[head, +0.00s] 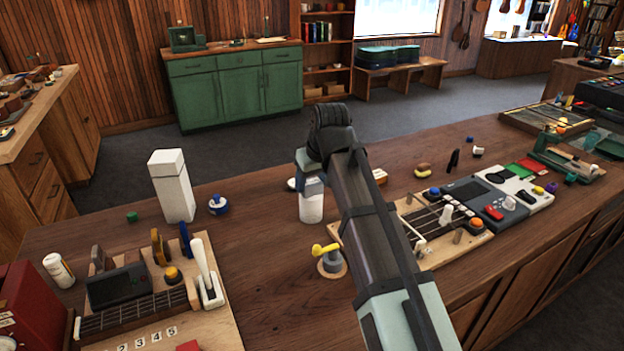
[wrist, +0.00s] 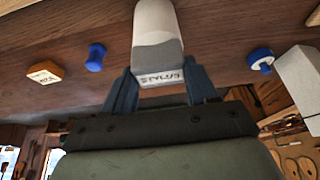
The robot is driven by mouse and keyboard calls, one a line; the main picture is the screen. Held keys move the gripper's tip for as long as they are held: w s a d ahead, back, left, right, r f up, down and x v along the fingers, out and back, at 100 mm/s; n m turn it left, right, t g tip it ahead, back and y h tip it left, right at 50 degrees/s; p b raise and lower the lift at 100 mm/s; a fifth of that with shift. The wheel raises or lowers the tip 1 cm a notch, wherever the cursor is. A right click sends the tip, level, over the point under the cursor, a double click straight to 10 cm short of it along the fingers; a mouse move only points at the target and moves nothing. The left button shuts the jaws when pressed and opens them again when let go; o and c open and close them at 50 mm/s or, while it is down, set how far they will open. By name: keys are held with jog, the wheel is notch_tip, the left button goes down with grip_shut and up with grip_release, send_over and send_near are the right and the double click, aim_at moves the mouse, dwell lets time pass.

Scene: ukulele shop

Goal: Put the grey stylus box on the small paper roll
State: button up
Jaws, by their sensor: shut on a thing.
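My gripper (head: 312,184) is over the table, left of my arm in the head view. In the wrist view my gripper (wrist: 163,88) is shut on the grey stylus box (wrist: 160,76), whose lettered end faces the camera between the two fingers. A white rounded form, which looks like the small paper roll (wrist: 156,20), shows just beyond the box. In the head view the white roll (head: 311,209) appears upright directly below the gripper. The fingers mostly hide the box there. I cannot tell whether box and roll touch.
A tall white box (head: 172,187) and a blue spool (head: 218,204) stand to the left. A yellow-handled knob piece (head: 329,259) is close in front. An orange box (wrist: 45,72) and a blue dumbbell-shaped piece (wrist: 95,57) lie nearby. Bare table (head: 255,235) lies between spool and roll.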

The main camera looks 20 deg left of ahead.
jog(key=o, duration=1)
jog(key=shift+f, duration=0.1)
jog(key=shift+o, duration=0.2)
jog(key=v, duration=1.2)
jog(key=shift+r, duration=0.2)
